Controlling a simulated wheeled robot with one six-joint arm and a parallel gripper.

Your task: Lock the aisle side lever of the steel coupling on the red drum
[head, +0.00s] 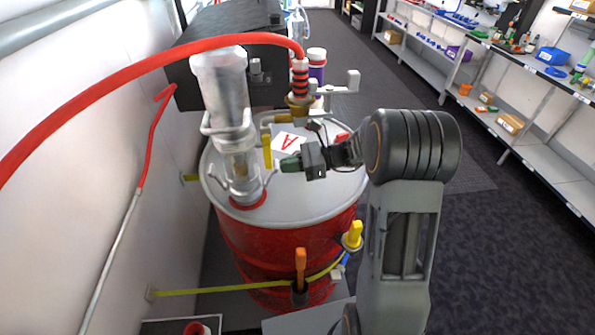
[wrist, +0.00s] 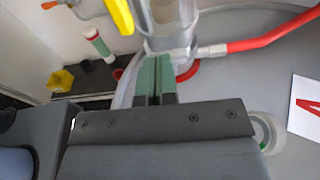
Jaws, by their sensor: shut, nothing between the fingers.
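The red drum (head: 285,243) stands upright with a grey lid (head: 325,188). At the lid's back, a red hose with black bands ends in a metal coupling (head: 298,101). A pale grey lever (head: 350,83) sticks out to its right, the aisle side, with its end turned up. I cannot tell whether it is locked. My gripper (head: 289,163) is over the lid, in front of and below the coupling, pointing left toward a clear cylinder (head: 240,150). Its green fingers are shut and empty, touching no lever that I can make out; they also show in the wrist view (wrist: 155,78).
The clear cylinder, a yellow handle (head: 267,152) and a white card with a red A (head: 288,142) are close to my gripper. A yellow strap (head: 215,289) runs around the drum. A wall is on the left, a dark box (head: 225,60) behind. The aisle floor (head: 480,240) is free.

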